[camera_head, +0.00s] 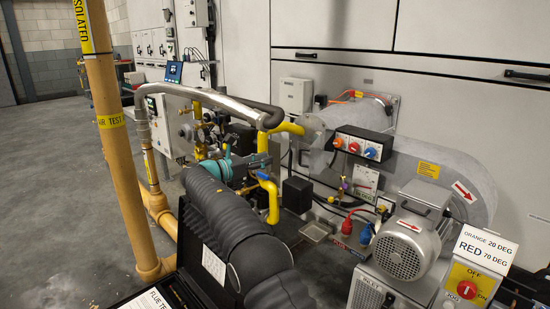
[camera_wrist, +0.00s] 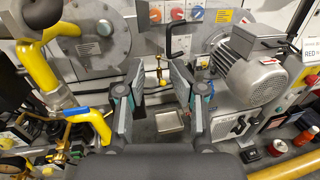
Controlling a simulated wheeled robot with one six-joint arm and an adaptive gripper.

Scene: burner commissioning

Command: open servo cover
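A dark box with orange, red and blue knobs (camera_head: 362,146) sits on the burner's front, right of centre in the head view. The knobs also show at the top of the wrist view (camera_wrist: 176,14). A plain black box (camera_head: 297,194) stands lower left of it. I cannot tell which part is the servo cover; no readable label names it. My gripper (camera_wrist: 160,78) is open and empty, its two fingers wide apart. In the head view my gripper (camera_head: 256,163) is left of the knob box, apart from it, by the yellow pipes.
A grey motor (camera_head: 410,240) is at right. A sign (camera_head: 486,247) reads orange 20 deg, red 70 deg, above a red switch (camera_head: 466,282). Yellow pipes (camera_head: 270,200) crowd my gripper. A small metal tray (camera_wrist: 168,121) lies below. Open floor is at left.

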